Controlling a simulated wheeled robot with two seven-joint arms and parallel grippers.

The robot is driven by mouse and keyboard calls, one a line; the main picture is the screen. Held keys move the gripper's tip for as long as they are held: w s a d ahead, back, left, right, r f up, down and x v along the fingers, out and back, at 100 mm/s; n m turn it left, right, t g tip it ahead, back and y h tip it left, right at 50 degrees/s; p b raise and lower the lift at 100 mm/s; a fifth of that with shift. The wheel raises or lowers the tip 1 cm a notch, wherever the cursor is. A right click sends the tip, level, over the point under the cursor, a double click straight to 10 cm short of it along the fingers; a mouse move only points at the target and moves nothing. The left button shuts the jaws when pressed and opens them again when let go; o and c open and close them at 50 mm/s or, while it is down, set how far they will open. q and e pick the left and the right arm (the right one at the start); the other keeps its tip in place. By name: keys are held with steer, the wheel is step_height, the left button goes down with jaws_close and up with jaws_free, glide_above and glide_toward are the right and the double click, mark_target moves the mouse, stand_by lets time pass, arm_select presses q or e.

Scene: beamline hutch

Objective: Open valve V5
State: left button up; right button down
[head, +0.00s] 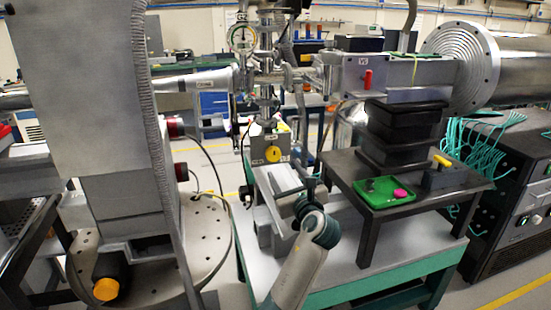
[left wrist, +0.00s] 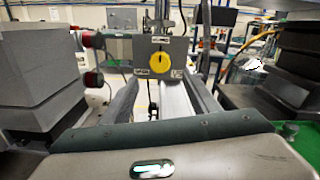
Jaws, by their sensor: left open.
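Valve V5 is a grey box with a round yellow knob (head: 273,154) on its front face, left of the middle in the head view. The knob also shows near the top middle of the left wrist view (left wrist: 160,62), with a small dark mark on its face and white labels beside it. I cannot tell the valve's setting from the knob. My left gripper (head: 285,185) is open and empty, below and in front of the knob, pointing toward it. A gap shows between them, and nothing covers the knob. My right gripper is not in view.
A second valve, V6, has a red handle (head: 367,79) at the upper right. A small dark table (head: 345,165) stands to the right, with a green tray (head: 372,203) on it. Red-ended cylinders (head: 176,127) and a cable are left of the knob.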

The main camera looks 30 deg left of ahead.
mark_target(275, 156)
arm_select(q)
steer(key=x, duration=1)
steer(key=shift+w+a, duration=0.25)
steer(key=shift+w, duration=0.1)
steer(key=shift+c, duration=0.2)
steer(key=c, duration=1)
